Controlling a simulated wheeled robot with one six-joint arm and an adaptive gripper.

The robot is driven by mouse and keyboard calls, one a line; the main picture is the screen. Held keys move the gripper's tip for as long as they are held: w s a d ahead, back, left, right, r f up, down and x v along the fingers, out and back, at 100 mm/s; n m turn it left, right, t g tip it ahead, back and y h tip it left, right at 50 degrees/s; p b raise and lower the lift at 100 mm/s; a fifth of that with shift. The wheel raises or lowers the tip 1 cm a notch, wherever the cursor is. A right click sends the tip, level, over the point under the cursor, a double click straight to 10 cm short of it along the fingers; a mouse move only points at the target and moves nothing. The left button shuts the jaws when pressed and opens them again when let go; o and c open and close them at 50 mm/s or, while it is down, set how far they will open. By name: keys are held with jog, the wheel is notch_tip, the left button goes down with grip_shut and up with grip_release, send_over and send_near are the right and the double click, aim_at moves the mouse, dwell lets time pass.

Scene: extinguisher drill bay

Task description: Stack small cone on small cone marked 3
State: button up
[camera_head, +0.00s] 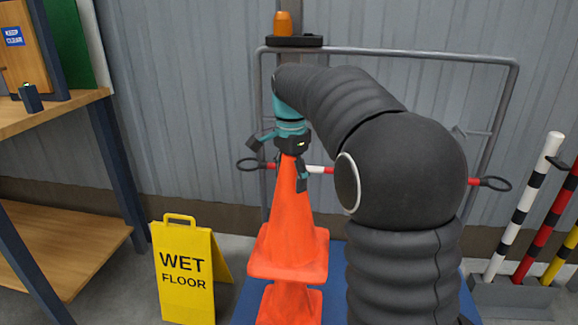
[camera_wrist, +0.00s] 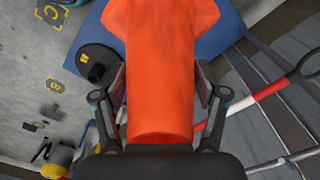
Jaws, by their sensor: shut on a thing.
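My gripper (camera_head: 284,160) is shut on an orange cone (camera_head: 290,215) near its narrow top. The cone is upright, its square base low in the head view. It also fills the middle of the wrist view (camera_wrist: 160,70), between the two fingers (camera_wrist: 160,110). Directly below it in the head view, another orange cone (camera_head: 290,305) shows only its lower part. Its top is hidden by the held cone, and I cannot tell whether the two touch. No number 3 is readable on either cone.
A blue platform (camera_head: 335,290) lies beneath the cones. A yellow wet-floor sign (camera_head: 185,275) stands left. A grey rail frame (camera_head: 400,53) with a red-white bar is behind. Striped posts (camera_head: 522,205) stand right, and a wooden shelf unit (camera_head: 70,230) is left.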

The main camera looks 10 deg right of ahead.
notch_tip(320, 180, down, 13)
jog(key=b, duration=0.3)
jog(key=shift+f+b, duration=0.1)
jog(key=shift+b, duration=0.2)
jog(key=shift+a+p, duration=0.1)
jog(key=shift+p, duration=0.3)
dwell(1.3)
notch_tip(320, 180, down, 14)
jog(key=b, duration=0.7)
jog(key=shift+r+b, duration=0.2)
jog(key=shift+b, duration=0.15)
jog(key=o, duration=1.8)
dwell(0.4)
